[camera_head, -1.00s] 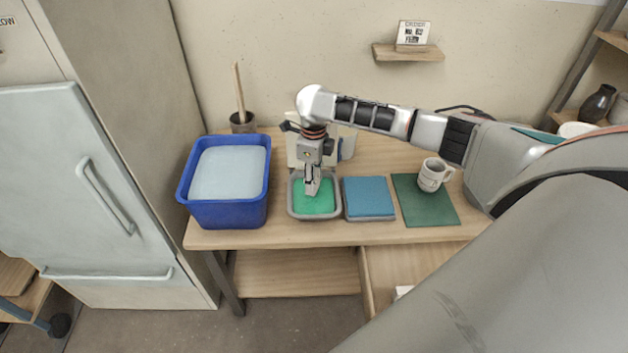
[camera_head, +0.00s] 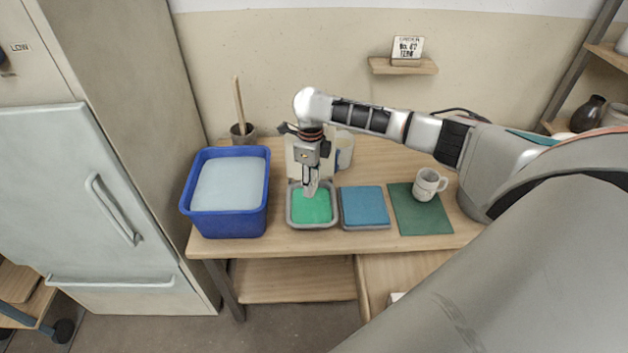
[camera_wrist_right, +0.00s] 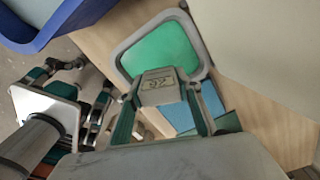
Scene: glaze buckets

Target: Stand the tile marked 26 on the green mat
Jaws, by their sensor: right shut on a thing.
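The small grey tile marked 26 (camera_wrist_right: 158,84) is between the fingers of my right gripper (camera_head: 310,192). In the right wrist view the gripper (camera_wrist_right: 165,110) is shut on it, and its number shows upside down. The tile hangs over the grey-rimmed tray of green glaze (camera_head: 290,208), which also shows in the right wrist view (camera_wrist_right: 160,52). I cannot tell whether the tile touches the glaze. The dark green mat (camera_head: 418,218) lies at the right of the table. My left gripper is not in view.
A white mug (camera_head: 427,186) stands on the mat's back right part; the mat's front is clear. A tray with a blue surface (camera_head: 363,205) sits between glaze tray and mat. A blue bucket (camera_head: 225,222) stands left. An upright pale board (camera_head: 297,160) is behind the gripper.

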